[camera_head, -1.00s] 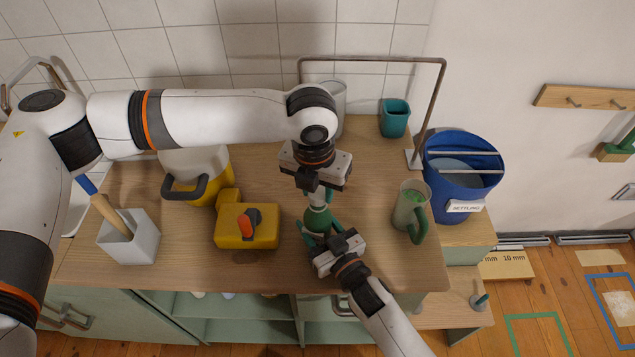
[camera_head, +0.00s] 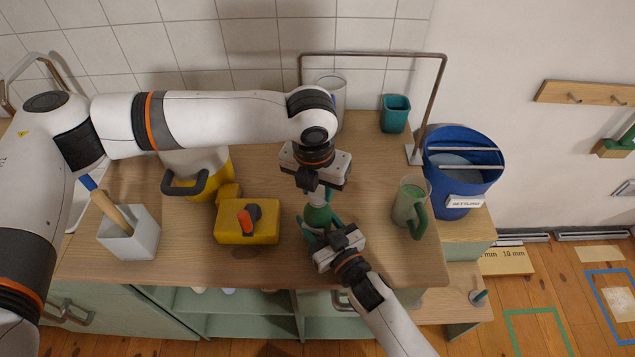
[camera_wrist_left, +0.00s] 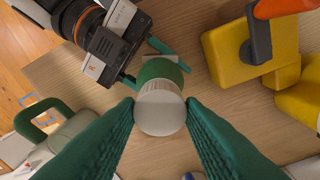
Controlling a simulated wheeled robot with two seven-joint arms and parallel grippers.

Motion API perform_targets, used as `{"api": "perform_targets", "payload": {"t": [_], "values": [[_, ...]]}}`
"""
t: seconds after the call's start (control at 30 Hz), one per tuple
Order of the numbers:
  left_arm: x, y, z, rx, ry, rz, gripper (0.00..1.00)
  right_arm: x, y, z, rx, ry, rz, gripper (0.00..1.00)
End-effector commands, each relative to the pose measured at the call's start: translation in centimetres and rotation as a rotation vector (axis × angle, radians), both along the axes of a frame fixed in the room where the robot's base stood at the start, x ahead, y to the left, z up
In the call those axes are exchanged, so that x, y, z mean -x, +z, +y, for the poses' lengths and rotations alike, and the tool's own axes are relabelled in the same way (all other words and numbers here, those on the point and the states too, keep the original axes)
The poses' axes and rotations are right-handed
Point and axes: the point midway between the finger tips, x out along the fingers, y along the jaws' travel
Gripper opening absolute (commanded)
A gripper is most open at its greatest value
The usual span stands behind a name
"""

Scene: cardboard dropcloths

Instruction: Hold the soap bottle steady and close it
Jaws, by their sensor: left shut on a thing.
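The soap bottle (camera_head: 318,215) is green with a pale cap and stands upright on the wooden counter. My left gripper (camera_head: 316,190) points down from above, shut on the cap (camera_wrist_left: 160,112). In the left wrist view the round white cap top sits between the green fingertips, with the green bottle (camera_wrist_left: 162,70) behind it. Whether the cap is fully seated is hidden. My right gripper (camera_head: 322,230) reaches in low from the front, its teal fingers on either side of the bottle body. Whether they press on it is unclear.
A yellow container (camera_head: 247,222) with an orange-and-black top stands left of the bottle. A green-handled mug (camera_head: 409,202) stands to the right. A white holder (camera_head: 132,240), yellow-based jug (camera_head: 215,180), teal cup (camera_head: 395,113) and blue bucket (camera_head: 460,165) stand around. Bare counter lies between.

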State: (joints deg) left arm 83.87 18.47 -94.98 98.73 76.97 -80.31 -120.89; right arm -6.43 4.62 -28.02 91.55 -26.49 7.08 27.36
Motion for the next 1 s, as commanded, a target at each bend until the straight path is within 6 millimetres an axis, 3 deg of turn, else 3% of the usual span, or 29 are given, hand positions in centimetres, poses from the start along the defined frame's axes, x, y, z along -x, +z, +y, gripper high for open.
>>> {"api": "perform_targets", "payload": {"t": [0.17,0.5,0.87,0.9,1.0], "values": [[0.00,-0.05,0.02,0.000,-0.060,0.001,0.14,-0.01,0.04,0.00,-0.001,0.000,-0.001,0.00],[-0.10,-0.03,0.10,0.001,-0.535,0.000,0.14,-0.01,0.03,0.00,-0.001,0.000,-0.001,0.00],[-0.11,-0.02,0.12,0.000,-0.590,0.000,0.14,-0.01,0.02,-0.02,0.000,0.000,0.000,0.00],[-0.12,-0.02,0.11,0.000,-0.590,-0.001,0.40,-0.01,0.02,-0.02,0.000,0.000,0.000,0.00],[-0.12,-0.02,0.11,0.000,-0.590,-0.001,0.56,-0.01,0.02,-0.02,0.000,0.000,0.000,0.00]]}}
